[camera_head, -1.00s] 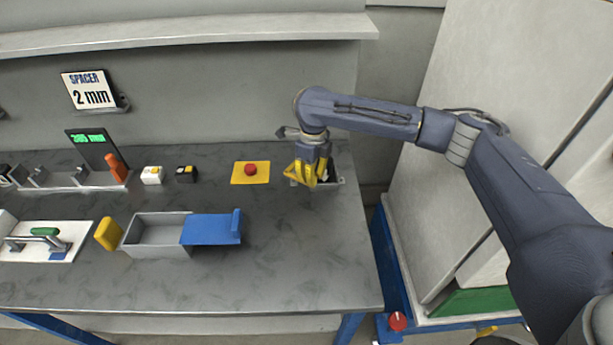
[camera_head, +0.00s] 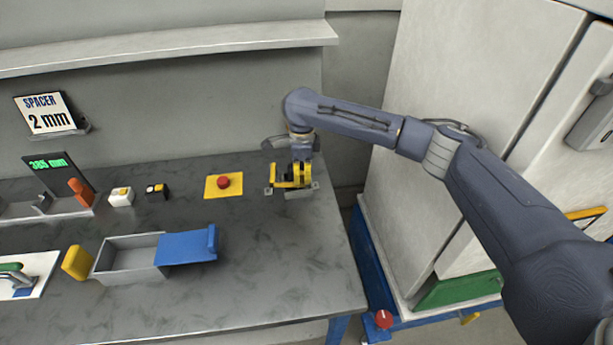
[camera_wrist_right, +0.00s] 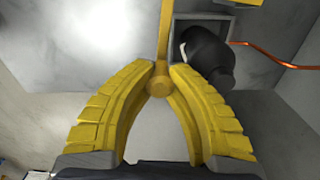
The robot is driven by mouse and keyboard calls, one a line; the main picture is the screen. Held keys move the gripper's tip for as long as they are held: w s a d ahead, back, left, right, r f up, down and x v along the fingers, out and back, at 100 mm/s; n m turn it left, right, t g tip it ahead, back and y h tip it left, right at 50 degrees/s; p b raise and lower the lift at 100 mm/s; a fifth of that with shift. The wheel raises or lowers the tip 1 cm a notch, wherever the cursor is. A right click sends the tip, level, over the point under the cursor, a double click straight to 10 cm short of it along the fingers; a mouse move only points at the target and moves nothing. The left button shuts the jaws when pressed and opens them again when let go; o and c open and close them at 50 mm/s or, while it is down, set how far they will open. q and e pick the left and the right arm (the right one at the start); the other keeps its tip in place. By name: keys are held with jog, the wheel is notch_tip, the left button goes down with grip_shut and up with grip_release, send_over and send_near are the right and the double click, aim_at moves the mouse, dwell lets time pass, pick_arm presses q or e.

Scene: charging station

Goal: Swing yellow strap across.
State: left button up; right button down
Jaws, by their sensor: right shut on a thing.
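The yellow strap (camera_wrist_right: 161,38) shows in the right wrist view as a narrow bar running down from the top edge to a round knob. My right gripper (camera_wrist_right: 159,82) has its yellow fingertips closed on that knob. In the head view the right gripper (camera_head: 293,179) is low over the small grey holder at the back right of the table. Strap and yellow fingers are hard to tell apart there. A black rounded thing (camera_wrist_right: 209,58) sits in a grey box (camera_wrist_right: 186,22) beside the strap in the wrist view. My left gripper is not in view.
A red button on a yellow plate (camera_head: 223,182) is left of the gripper. A grey bin (camera_head: 125,262) with a blue lid (camera_head: 187,247) stands nearer the front. An orange cable (camera_wrist_right: 268,55) runs from the black thing. A white cabinet (camera_head: 440,90) stands right of the table.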

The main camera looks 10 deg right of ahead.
jog(key=c, duration=1.1)
grip_release()
jog(key=shift+c, duration=0.2)
jog(key=shift+s, duration=0.15)
